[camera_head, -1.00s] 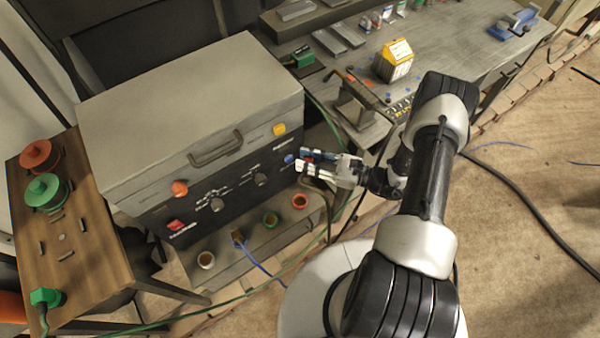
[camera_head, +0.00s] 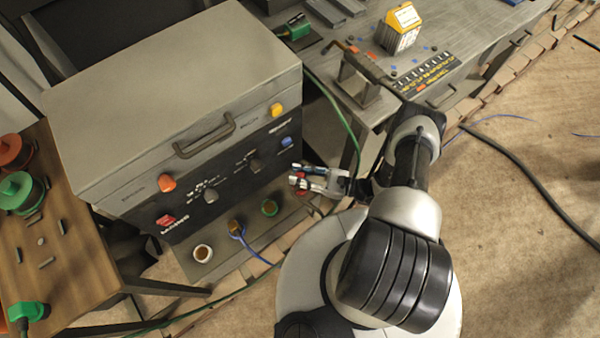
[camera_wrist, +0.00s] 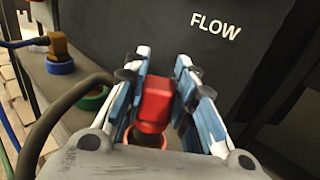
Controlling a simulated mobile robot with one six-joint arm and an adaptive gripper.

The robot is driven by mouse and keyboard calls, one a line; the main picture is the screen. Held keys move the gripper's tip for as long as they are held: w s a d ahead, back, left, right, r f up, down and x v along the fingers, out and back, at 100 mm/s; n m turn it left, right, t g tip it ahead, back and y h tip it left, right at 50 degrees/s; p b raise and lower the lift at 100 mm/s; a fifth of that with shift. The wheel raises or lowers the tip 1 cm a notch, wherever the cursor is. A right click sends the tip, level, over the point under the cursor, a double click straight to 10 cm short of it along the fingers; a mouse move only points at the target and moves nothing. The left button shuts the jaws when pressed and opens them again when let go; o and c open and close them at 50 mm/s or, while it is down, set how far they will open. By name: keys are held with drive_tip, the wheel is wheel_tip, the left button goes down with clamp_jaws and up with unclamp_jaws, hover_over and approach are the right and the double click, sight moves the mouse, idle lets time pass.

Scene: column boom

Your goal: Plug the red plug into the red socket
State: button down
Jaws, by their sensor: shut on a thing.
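The red plug (camera_wrist: 153,104) sits between the two blue-and-white fingers of my gripper (camera_wrist: 162,78) in the wrist view. My gripper (camera_head: 298,178) is shut on it, and the plug is mostly hidden in the head view. The red socket (camera_head: 301,191) is the rightmost on the ledge under the machine's dark panel. My gripper is over this socket and covers most of it. In the wrist view an orange-red rim shows right below the plug. I cannot tell whether the plug touches the socket or is inside it.
A green socket (camera_head: 269,208), a brown plug with a blue cable (camera_head: 236,229) and a white-rimmed socket (camera_head: 203,253) stand to the left on the ledge. The panel (camera_head: 225,185) with knobs rises close behind my fingers. A dark grey cable (camera_wrist: 55,120) loops left of my gripper.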

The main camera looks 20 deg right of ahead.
drive_tip(key=shift+f+b, duration=0.45)
drive_tip(key=shift+f, duration=0.55)
drive_tip(key=shift+f+b, duration=0.5)
drive_tip(key=shift+b, duration=0.05)
idle(1.2)
drive_tip(key=c, duration=1.6)
unclamp_jaws()
drive_tip(key=v, duration=1.1)
drive_tip(key=shift+f, duration=0.1)
